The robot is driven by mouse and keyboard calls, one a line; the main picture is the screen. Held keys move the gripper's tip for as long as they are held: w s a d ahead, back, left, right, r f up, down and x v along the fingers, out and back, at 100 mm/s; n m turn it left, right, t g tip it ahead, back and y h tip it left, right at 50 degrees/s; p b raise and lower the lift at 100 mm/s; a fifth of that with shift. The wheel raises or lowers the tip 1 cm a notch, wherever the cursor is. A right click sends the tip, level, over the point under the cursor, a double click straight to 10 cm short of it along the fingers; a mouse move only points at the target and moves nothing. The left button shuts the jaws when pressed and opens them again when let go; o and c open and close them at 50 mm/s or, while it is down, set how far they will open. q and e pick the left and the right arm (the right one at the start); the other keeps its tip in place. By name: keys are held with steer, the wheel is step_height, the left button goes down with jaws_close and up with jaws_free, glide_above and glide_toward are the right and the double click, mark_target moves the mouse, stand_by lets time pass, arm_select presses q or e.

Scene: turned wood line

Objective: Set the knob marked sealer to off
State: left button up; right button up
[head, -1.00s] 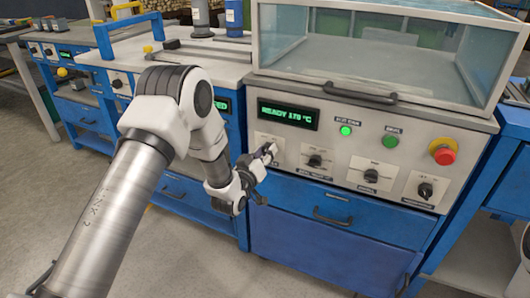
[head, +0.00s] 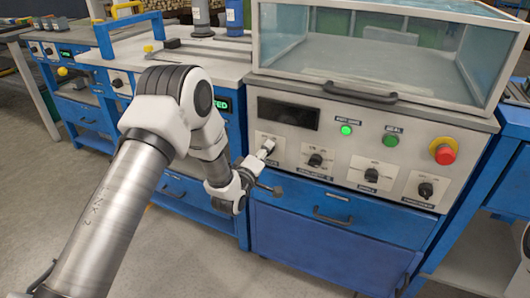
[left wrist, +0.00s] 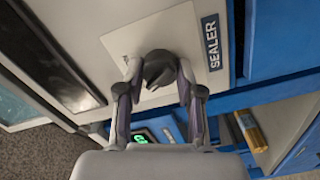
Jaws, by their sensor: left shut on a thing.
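The sealer knob (left wrist: 158,68) is dark and sits on a pale plate beside the label SEALER (left wrist: 211,42) in the left wrist view. My left gripper (left wrist: 157,78) has its two fingers on either side of the knob and is shut on it. In the head view the left gripper (head: 267,148) is at the leftmost knob of the panel (head: 330,140) and mostly hides that knob. The display (head: 289,113) above it is dark. My right gripper does not show.
Three more knobs (head: 315,160) run to the right along the panel. A glass-sided box (head: 375,55) stands on top; blue drawers (head: 330,213) are below.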

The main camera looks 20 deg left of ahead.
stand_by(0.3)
arm_select(q)
steer(key=o, duration=1.1)
steer(key=shift+o, duration=0.2)
steer(key=s, duration=1.2)
